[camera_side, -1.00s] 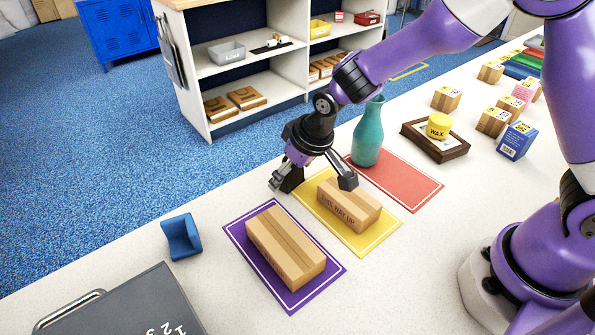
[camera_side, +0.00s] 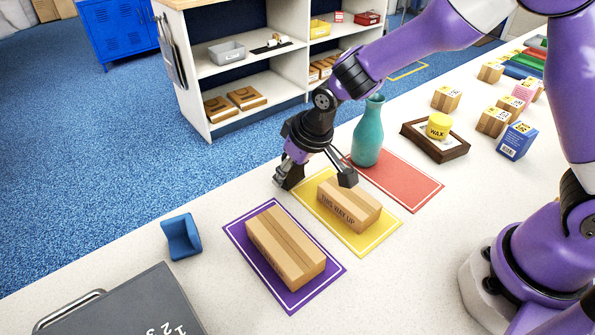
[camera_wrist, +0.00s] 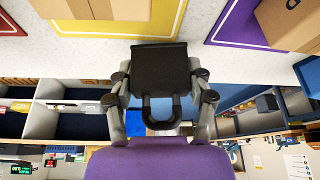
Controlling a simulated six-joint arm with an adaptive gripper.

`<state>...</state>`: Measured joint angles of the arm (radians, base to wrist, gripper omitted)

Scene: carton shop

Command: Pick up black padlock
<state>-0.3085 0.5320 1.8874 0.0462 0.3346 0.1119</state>
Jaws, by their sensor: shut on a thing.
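The black padlock (camera_wrist: 160,70) shows in the wrist view, its dark body square to the camera and its shackle (camera_wrist: 160,112) toward my wrist. My gripper (camera_wrist: 160,88) has a finger on each side of it and is shut on it. In the side view my gripper (camera_side: 316,180) is low over the white bench, behind the carton on the yellow mat. The padlock is hard to separate from the dark fingers there. I cannot tell whether it touches the bench.
A carton (camera_side: 348,204) sits on the yellow mat (camera_side: 362,241), close to my gripper. Another carton (camera_side: 286,246) lies on the purple mat (camera_side: 293,302). A blue holder (camera_side: 181,237) stands left.

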